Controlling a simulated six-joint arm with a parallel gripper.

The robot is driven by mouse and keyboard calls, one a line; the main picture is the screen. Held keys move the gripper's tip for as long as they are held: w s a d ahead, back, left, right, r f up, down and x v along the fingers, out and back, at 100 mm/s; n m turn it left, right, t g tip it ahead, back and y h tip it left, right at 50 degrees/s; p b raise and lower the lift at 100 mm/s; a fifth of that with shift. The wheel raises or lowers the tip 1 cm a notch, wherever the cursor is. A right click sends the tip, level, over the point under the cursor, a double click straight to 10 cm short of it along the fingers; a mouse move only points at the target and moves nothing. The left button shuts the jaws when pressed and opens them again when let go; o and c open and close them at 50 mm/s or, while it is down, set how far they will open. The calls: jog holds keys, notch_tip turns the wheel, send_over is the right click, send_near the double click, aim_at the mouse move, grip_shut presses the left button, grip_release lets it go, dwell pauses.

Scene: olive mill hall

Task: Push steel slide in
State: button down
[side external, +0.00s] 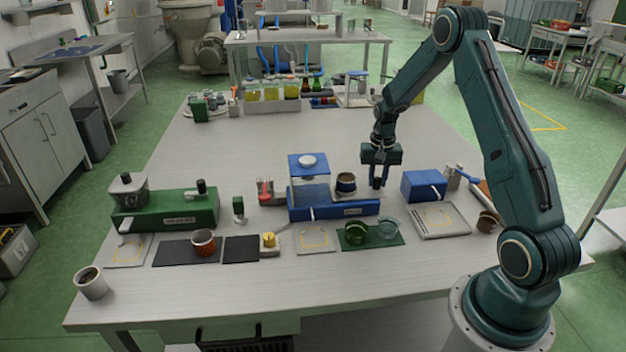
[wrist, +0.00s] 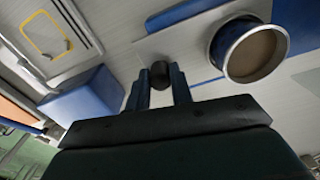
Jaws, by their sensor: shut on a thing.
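My gripper (side external: 379,184) is at the right end of a blue machine (side external: 333,209) in the side view. In the wrist view its two blue fingers (wrist: 160,95) are shut on a small black knob (wrist: 160,72). The knob sits at the end of a flat pale grey plate, which looks like the steel slide (wrist: 185,44). The slide lies beside the machine's blue edge (wrist: 185,13). In the side view I cannot make out the slide or knob behind the fingers.
A steel-rimmed cup with brown contents (side external: 346,184) stands on the machine, close to my fingers; it also shows in the wrist view (wrist: 226,50).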

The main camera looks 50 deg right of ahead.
aim_at(352, 179)
jog(key=w+a, duration=0.5)
jog(key=shift+w+a, duration=0.15)
jog(key=shift+w, duration=0.1)
jog(key=c, duration=1.2)
grip_release()
jog(key=shift+c, duration=0.2)
notch_tip(352, 179, up, 14)
jog(key=shift+f, duration=0.1)
